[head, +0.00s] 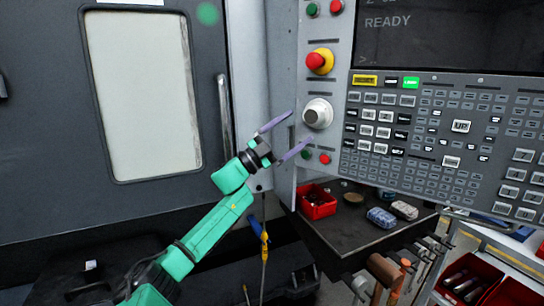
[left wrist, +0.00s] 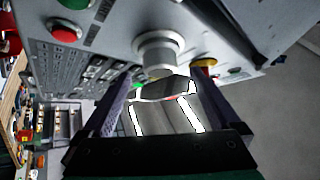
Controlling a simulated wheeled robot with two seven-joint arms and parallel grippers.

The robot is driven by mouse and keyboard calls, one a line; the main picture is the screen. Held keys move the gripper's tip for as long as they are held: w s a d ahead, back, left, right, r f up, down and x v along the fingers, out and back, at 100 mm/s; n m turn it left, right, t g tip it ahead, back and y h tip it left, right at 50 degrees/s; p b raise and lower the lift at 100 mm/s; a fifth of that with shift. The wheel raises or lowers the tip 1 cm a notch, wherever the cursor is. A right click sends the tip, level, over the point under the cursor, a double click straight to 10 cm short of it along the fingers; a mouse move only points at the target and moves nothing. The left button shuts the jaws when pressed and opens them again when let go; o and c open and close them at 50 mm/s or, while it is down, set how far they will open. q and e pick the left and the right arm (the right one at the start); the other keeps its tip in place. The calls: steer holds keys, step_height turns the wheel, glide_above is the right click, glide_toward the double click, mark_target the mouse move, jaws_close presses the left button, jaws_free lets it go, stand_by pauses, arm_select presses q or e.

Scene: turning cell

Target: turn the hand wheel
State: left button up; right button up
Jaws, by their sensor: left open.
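The hand wheel (head: 317,113) is a round pale grey knob on the left strip of the control panel, below the red emergency button. It also shows in the left wrist view (left wrist: 158,50), beyond the fingertips and near the middle. My left gripper (head: 298,130) is open, its two purple fingers pointing toward the panel, just left of and below the wheel. In the left wrist view my gripper (left wrist: 160,78) has its fingers on either side with the wheel ahead between them, and they seem apart from it. My right gripper is in neither view.
The red emergency button on a yellow base (head: 320,61) sits above the wheel; small green and red buttons (head: 324,159) sit below it. A grey machine door (head: 45,150) with a handle is at left. A shelf with a red bin (head: 317,203) lies under the panel.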

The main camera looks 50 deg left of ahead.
arm_select(q)
steer(key=b+v, duration=0.2)
steer(key=v, duration=0.6)
steer(key=shift+b, duration=0.3)
steer(key=shift+s, duration=0.1)
